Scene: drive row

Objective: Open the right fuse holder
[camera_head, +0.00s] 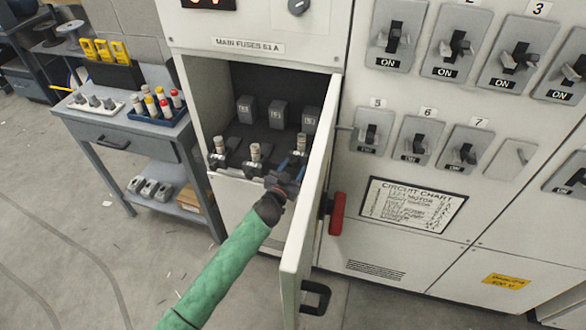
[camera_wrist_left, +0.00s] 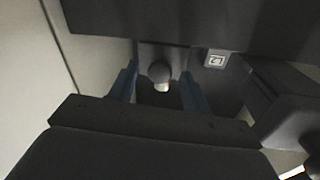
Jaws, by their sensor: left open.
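The open "MAIN FUSES 63 A" compartment (camera_head: 232,80) holds three fuse holders in a row, each with a pale fuse standing up. The right fuse holder (camera_head: 301,142) is partly hidden by my left gripper. The left (camera_head: 219,147) and middle (camera_head: 255,152) ones stand clear. My left gripper (camera_head: 297,164) is open at the right holder, its arm in a green sleeve. In the left wrist view its two blue fingers (camera_wrist_left: 160,92) stand apart, with a dark round knob (camera_wrist_left: 159,70) with a white part below it showing between them. Contact cannot be told.
The compartment door (camera_head: 312,200) is swung open close to the right of my left arm. A red handle (camera_head: 338,213) and switch rows are on the panel beyond. A side bench (camera_head: 115,132) with fuses and tools stands at the left.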

